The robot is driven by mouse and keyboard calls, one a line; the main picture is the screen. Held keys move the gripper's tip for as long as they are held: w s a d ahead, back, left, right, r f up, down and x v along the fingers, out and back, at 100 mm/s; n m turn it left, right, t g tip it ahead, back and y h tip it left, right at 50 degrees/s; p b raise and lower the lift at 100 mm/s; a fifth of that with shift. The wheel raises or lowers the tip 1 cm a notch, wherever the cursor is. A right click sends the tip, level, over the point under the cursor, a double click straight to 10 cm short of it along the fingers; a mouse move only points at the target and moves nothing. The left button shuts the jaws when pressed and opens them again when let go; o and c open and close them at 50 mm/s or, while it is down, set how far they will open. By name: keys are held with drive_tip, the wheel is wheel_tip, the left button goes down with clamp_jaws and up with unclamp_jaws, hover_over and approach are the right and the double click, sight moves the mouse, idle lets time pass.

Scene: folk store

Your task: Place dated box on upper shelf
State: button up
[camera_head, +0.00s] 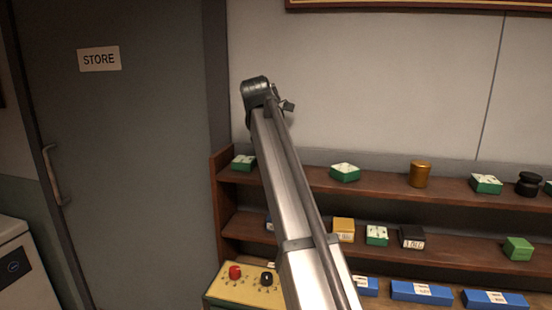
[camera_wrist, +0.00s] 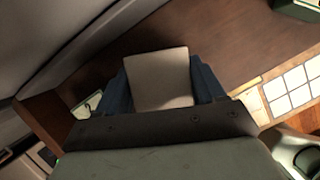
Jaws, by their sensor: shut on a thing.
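I cannot read any date on this label. In the head view my arm hides the gripper. The upper shelf (camera_head: 385,184) carries green-and-white boxes (camera_head: 345,172). On the middle shelf, a black box (camera_head: 412,237) has a white label with lettering, and a yellow box (camera_head: 344,230) stands to its left.
A gold tin (camera_head: 420,173) and black jar (camera_head: 529,184) stand on the upper shelf, with gaps between items. Blue labelled boxes (camera_head: 420,292) lie below. A yellow panel (camera_head: 250,289) with red and black knobs is at lower left. A grey door (camera_head: 130,150) is further left.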

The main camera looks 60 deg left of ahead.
drive_tip(key=o, duration=1.1)
drive_tip(key=shift+f, duration=0.1)
drive_tip(key=v, duration=1.2)
